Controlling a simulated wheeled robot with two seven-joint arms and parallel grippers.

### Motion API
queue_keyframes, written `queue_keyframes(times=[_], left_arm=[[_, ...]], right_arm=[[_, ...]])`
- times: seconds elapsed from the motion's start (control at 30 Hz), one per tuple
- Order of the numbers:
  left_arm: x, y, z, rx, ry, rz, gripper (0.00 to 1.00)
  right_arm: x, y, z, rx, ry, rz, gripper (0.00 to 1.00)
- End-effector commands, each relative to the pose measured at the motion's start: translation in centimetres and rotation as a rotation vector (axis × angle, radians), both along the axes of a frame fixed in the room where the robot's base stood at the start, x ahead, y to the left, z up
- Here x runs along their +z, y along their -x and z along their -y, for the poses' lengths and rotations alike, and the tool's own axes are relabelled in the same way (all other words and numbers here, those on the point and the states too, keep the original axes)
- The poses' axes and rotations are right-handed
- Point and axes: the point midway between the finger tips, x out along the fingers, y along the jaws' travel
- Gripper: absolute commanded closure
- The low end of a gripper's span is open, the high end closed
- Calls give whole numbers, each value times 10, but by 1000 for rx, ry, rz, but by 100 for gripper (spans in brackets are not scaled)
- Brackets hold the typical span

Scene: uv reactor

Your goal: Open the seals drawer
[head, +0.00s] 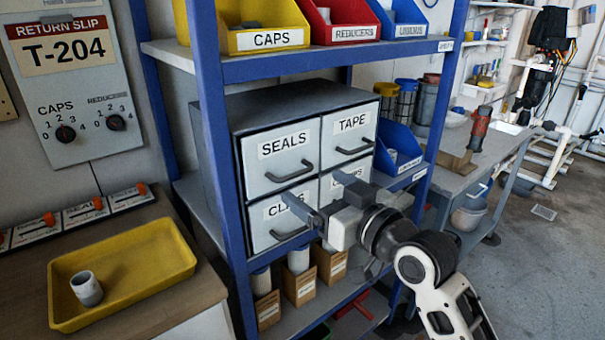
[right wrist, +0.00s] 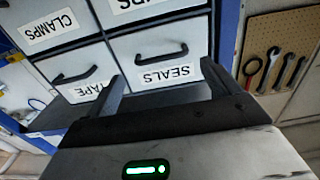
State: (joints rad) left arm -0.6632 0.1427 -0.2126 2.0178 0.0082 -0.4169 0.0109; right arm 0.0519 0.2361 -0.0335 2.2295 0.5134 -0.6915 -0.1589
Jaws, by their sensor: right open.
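The seals drawer (head: 285,177) is the upper left one of a grey cabinet and looks shut. Its dark bar handle (head: 290,171) runs across the front below the SEALS label. My right gripper (head: 317,190) is open and empty in front of the cabinet, its fingers over the lower drawers in the head view. In the right wrist view, where labels are upside down, the seals drawer (right wrist: 185,40) and its handle (right wrist: 160,54) show between and beyond the two fingers (right wrist: 163,82). I see no contact with the handle. My left gripper is not in view.
The tape drawer (head: 350,123) is to the right, with two drawers below. Blue shelf posts (head: 212,110) flank the cabinet. Yellow, red and blue bins stand above. A yellow tray (head: 122,262) with a grey-white cup (head: 86,289) lies on the left bench. Small boxes stand beneath the cabinet.

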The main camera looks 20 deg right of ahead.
Motion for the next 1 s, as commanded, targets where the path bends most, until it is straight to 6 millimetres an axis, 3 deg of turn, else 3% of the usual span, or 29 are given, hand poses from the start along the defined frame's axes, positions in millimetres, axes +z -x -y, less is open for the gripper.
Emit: queue_keyframes(times=[0.1,0.3,0.67,0.87,1.0], left_arm=[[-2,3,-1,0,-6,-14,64],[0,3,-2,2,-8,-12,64],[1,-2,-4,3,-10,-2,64],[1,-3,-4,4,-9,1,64],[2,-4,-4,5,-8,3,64]], right_arm=[[2,-22,-8,-1,-3,2,11],[0,-43,-15,-1,-1,1,11],[-1,-48,-17,-1,1,1,11],[-1,-48,-17,-2,1,0,61],[-1,-49,-18,1,2,2,61]])
